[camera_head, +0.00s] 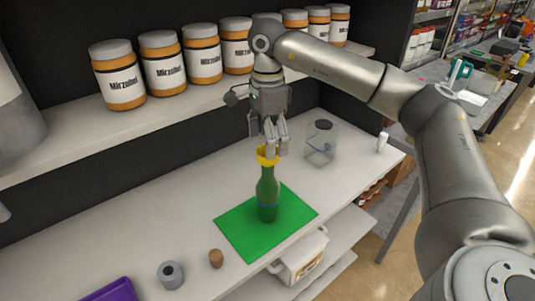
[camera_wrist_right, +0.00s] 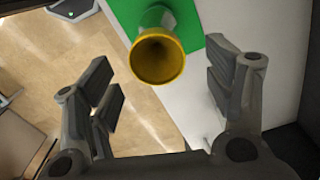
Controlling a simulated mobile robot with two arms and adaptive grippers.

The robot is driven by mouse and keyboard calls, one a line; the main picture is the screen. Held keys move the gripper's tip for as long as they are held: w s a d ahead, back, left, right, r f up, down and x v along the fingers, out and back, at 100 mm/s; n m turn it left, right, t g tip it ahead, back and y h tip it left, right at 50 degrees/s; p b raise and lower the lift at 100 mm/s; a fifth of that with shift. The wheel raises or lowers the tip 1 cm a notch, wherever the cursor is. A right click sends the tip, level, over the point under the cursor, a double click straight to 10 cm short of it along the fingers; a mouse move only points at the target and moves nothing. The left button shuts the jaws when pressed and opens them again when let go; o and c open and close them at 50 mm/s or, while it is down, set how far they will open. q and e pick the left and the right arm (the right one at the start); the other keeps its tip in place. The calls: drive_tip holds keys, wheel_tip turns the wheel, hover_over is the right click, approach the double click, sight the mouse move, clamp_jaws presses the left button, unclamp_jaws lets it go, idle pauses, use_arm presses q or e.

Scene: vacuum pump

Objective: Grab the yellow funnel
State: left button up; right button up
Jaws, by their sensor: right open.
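The yellow funnel (camera_head: 265,159) sits in the mouth of a green bottle (camera_head: 267,195), which stands upright on a green mat (camera_head: 240,232). My right gripper (camera_head: 275,143) is open, pointing down just above the funnel, and its fingers hide part of the funnel's rim. In the right wrist view the funnel's round opening (camera_wrist_right: 157,57) faces the camera. It lies between the lines of the two open fingers (camera_wrist_right: 162,95), toward the top of the picture, with gaps on both sides. I see no contact. My left gripper is not in view.
A clear container with a dark lid (camera_head: 321,142) stands right of the bottle. A grey cylinder (camera_head: 171,274), a brown cork-like piece (camera_head: 216,258) and a purple object (camera_head: 112,291) lie at the front left. Several jars (camera_head: 163,65) line the shelf behind.

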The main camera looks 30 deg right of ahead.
sight(268, 164)
drive_tip(key=f, duration=0.1)
drive_tip(key=f+p, duration=0.1)
drive_tip(key=f, duration=0.1)
drive_tip(key=shift+s+d, duration=0.15)
drive_tip(key=shift+s, duration=0.1)
drive_tip(key=shift+f, duration=0.4)
drive_tip(key=shift+w, duration=0.1)
drive_tip(key=shift+c, duration=0.4)
drive_tip(key=c, duration=1)
